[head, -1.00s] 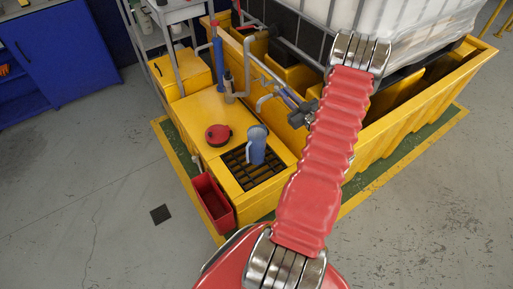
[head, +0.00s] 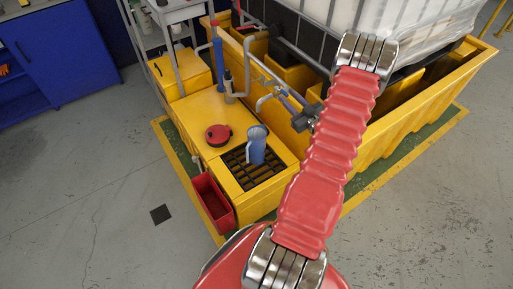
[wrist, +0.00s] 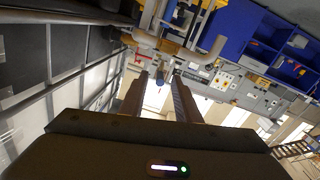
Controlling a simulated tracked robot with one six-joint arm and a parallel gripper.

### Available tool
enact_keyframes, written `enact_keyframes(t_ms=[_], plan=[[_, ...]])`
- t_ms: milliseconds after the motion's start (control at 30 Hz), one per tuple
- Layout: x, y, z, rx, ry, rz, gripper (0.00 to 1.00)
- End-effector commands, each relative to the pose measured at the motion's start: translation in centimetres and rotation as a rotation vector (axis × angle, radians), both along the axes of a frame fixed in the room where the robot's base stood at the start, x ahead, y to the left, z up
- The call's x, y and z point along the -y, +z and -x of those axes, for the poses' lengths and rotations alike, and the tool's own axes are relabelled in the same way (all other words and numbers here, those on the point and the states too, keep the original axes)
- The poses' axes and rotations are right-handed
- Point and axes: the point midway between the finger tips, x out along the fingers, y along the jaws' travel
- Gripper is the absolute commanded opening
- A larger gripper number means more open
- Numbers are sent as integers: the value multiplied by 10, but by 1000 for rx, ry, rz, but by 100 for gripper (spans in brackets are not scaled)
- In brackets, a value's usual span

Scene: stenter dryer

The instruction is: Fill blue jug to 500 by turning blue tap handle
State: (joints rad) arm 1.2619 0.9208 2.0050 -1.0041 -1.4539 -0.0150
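The blue jug (head: 257,150) stands upright on the black grate (head: 240,172) in the front part of the yellow cabinet top. Its level marks and any water are too small to read. A grey pipe with a bent spout (head: 263,101) is behind and above the jug. My gripper (head: 279,91) is by this pipework, up and right of the jug. In the wrist view its two fingers (wrist: 160,90) are apart with nothing clearly held between them. Pipework (wrist: 212,50) shows beyond the fingertips. I cannot clearly make out the blue tap handle near the gripper.
A red-and-black round object (head: 218,135) lies left of the jug. A red bin (head: 212,200) hangs at the cabinet's front left. The yellow containment tray (head: 400,140) and a caged white tank (head: 420,30) stand right and behind. Grey floor at left is clear.

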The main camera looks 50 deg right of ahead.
Motion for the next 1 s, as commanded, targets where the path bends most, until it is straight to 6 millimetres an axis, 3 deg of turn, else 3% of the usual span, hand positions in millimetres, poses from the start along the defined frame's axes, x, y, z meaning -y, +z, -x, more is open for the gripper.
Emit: enact_keyframes(t_ms=[1000], plan=[[-23, 0, 83, 0, -1, -1, 30]])
